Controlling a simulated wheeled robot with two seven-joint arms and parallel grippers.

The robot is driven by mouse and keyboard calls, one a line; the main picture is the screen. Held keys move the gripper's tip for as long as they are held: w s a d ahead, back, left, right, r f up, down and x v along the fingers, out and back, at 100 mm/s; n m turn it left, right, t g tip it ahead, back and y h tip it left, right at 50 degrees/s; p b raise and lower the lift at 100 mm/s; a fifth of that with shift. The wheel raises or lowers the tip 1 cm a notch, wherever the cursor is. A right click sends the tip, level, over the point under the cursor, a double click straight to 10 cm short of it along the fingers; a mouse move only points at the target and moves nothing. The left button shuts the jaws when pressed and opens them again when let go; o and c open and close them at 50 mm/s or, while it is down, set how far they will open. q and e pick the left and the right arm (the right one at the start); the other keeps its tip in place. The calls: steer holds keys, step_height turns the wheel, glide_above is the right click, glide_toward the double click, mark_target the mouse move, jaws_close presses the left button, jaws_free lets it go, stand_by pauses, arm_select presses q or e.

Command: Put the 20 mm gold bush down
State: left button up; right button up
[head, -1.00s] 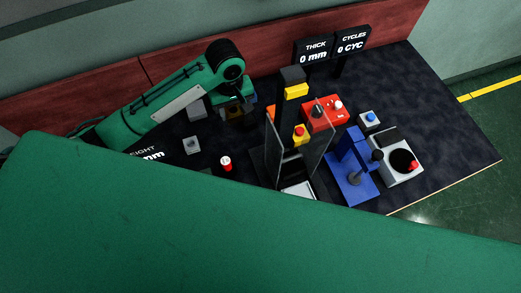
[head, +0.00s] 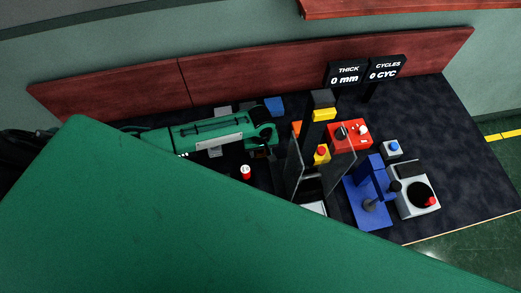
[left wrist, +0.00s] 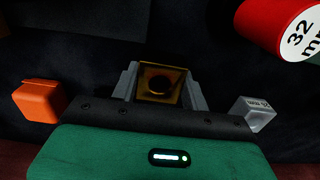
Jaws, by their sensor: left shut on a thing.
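My left gripper (head: 259,154) hangs over the dark table, partly hidden under its own green arm in the head view. In the left wrist view the grey fingers of the same gripper (left wrist: 158,88) are shut on the gold bush (left wrist: 158,73), a square gold piece with a dark round hole. The bush cannot be made out clearly in the head view. I cannot tell whether it touches anything below. My right gripper is not in view.
A red cylinder with a white top (head: 246,172) stands close to the left gripper; in the left wrist view its top reads 32 mm. An orange block (left wrist: 39,98) and a grey block (left wrist: 256,113) flank the fingers. Clear upright panels (head: 342,186) and a blue press (head: 369,205) stand right.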

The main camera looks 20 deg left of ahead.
arm_select(q)
steer(key=shift+f, duration=0.25)
steer(key=shift+f, duration=0.1)
steer(key=o, duration=1.1)
